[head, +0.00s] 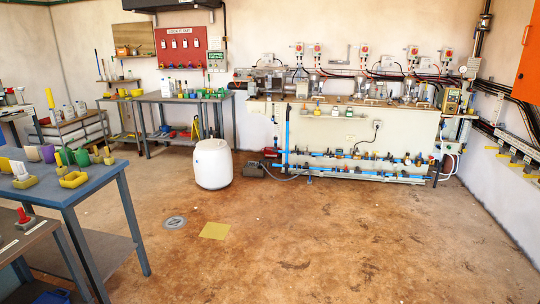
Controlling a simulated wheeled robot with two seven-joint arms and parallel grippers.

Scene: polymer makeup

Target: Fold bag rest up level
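I cannot pick out a bag rest for certain in the head view. The large cream tank unit (345,133) stands against the back wall, with dosing equipment along its top. A narrow ledge (338,118) with small items runs along its upper front; I cannot tell whether it is hinged. A white drum (213,164) stands on the floor left of the tank unit. Neither of my grippers is in view.
A blue-grey table (99,187) with small coloured items stands at the near left. Benches line the back left wall. A floor drain (175,222) and a yellow floor patch (215,231) lie in the middle. The brown floor (360,240) on the right is clear.

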